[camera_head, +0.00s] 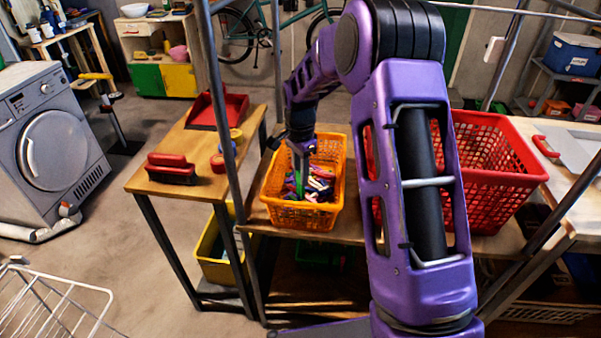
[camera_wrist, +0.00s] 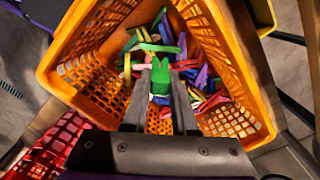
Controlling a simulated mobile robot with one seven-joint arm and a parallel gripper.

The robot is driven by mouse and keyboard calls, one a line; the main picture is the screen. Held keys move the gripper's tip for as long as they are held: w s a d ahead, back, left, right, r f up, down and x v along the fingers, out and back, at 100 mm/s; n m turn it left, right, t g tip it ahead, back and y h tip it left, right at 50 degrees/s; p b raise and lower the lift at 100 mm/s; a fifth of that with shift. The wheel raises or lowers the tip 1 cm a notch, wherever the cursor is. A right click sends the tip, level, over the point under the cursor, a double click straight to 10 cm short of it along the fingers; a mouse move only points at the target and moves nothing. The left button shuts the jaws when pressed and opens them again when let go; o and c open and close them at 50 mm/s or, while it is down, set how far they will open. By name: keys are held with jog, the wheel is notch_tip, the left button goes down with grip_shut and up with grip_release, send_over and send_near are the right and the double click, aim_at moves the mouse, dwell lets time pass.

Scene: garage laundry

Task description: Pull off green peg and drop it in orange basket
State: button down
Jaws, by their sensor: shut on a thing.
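The orange basket (camera_head: 336,207) stands on the wooden shelf with several coloured pegs (camera_head: 316,187) piled inside. In the wrist view the basket (camera_wrist: 90,45) fills most of the picture, and the pegs (camera_wrist: 205,85) lie on its bottom. My gripper (camera_head: 301,165) points down over the basket. In the wrist view my gripper (camera_wrist: 160,92) is shut on a green peg (camera_wrist: 161,76), held between the fingertips above the pile. I cannot tell whether the held peg touches the pegs below.
A red basket (camera_head: 490,150) stands right of the orange one, behind my arm. A wooden table (camera_head: 178,137) on the left holds a red brush (camera_head: 172,172) and a red dustpan (camera_head: 222,108). A metal post (camera_head: 222,100) rises left of the orange basket.

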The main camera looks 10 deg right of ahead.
jog(key=c, duration=0.6)
grip_release()
